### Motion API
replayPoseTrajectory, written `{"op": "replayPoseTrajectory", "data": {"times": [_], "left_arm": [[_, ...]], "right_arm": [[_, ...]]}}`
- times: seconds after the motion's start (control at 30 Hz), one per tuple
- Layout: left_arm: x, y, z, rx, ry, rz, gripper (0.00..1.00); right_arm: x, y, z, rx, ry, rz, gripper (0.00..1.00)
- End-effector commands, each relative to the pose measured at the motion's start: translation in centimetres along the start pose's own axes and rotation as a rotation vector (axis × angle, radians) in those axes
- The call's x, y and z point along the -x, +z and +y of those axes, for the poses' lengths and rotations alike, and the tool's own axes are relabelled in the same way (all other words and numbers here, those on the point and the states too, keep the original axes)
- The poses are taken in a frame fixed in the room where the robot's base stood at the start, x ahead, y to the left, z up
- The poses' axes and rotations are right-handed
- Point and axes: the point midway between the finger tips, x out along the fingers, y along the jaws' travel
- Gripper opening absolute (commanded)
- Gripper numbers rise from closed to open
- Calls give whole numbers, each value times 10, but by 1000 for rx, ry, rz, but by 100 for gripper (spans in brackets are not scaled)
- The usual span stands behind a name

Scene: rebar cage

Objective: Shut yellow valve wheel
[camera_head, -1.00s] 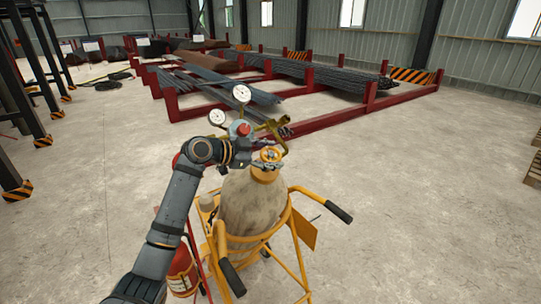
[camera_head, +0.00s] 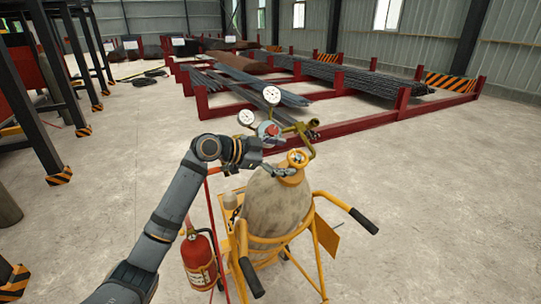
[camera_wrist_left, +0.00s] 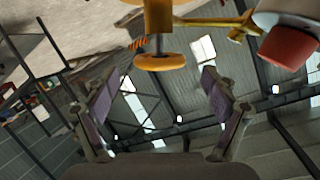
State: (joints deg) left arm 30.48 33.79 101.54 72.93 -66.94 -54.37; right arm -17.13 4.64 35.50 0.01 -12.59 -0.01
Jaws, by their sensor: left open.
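The yellow valve wheel (camera_head: 298,158) sits on top of a tan gas cylinder (camera_head: 275,208), which stands upright in a yellow cart. My left gripper (camera_head: 276,170) reaches in from the left, just beside the wheel. In the left wrist view the wheel (camera_wrist_left: 160,61) shows edge-on under its brass stem, beyond and between my two spread fingertips (camera_wrist_left: 158,86). The fingers are open with nothing between them, and they appear apart from the wheel. My right gripper is in neither view.
Two pressure gauges (camera_head: 271,95) and a red regulator knob (camera_wrist_left: 290,47) stand close to the wheel. The cart's handles (camera_head: 364,221) stick out in front. A fire extinguisher (camera_head: 199,262) hangs at its left. Open concrete floor lies to the right.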

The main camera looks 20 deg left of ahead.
Motion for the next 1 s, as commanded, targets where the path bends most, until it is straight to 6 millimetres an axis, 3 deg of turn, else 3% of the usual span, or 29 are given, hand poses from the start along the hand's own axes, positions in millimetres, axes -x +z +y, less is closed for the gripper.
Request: {"op": "replayPoseTrajectory", "data": {"times": [0.2, 0.4, 1.0], "left_arm": [[44, 2, 1, -3, 2, -9, 85], [64, 1, 0, -2, 2, -4, 85], [69, 0, 1, 1, 2, 0, 85]], "right_arm": [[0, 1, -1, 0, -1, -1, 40], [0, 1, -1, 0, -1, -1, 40], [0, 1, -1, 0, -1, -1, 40]]}}
